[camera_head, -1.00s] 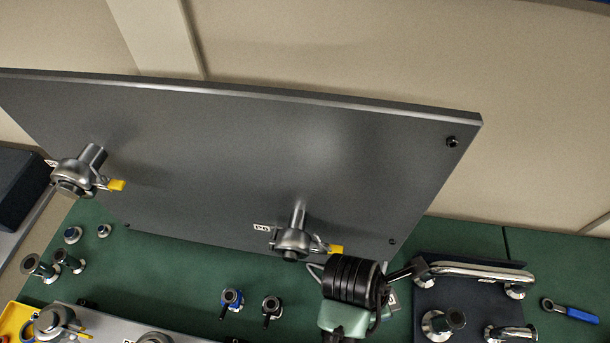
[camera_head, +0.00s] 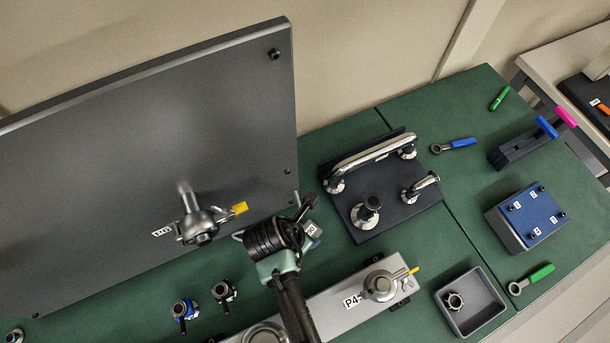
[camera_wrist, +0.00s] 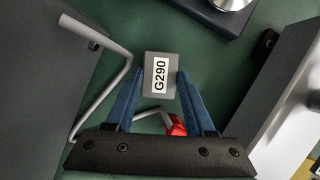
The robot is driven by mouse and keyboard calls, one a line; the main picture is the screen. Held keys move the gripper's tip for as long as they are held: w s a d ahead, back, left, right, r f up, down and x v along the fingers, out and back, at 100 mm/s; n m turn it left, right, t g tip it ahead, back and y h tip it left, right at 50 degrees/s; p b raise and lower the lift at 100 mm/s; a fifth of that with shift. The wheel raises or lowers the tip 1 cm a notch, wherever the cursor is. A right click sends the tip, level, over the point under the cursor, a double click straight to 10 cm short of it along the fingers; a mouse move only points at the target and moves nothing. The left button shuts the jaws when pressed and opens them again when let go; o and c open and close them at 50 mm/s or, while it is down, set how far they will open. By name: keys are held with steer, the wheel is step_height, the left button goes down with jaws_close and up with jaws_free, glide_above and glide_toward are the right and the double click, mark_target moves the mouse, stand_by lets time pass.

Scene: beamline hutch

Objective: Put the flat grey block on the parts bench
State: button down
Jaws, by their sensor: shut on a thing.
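The flat grey block (camera_wrist: 151,91) has a white G290 label and lies between the blue fingers of my gripper (camera_wrist: 160,74) in the wrist view. My gripper is shut on it. In the head view the block (camera_head: 314,241) shows only in part beside my dark round wrist, with part of its label readable. It is over the green-topped bench (camera_head: 460,230), just right of the tall grey panel's lower corner. I cannot tell whether its underside touches the green top. The bench carries no readable name.
The tall grey panel (camera_head: 150,150) stands close on the left. A dark plate with chrome pipes (camera_head: 390,222) is just right of my gripper. A grey rail with a valve labelled P4 (camera_head: 340,310) is in front. A grey tray (camera_head: 492,318) and blue-topped box (camera_head: 530,215) stand further right.

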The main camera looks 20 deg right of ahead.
steer(key=shift+f, duration=0.6)
steer(key=shift+c, duration=1.3)
jaws_free()
steer(key=shift+f, duration=0.1)
steer(key=v, duration=1.2)
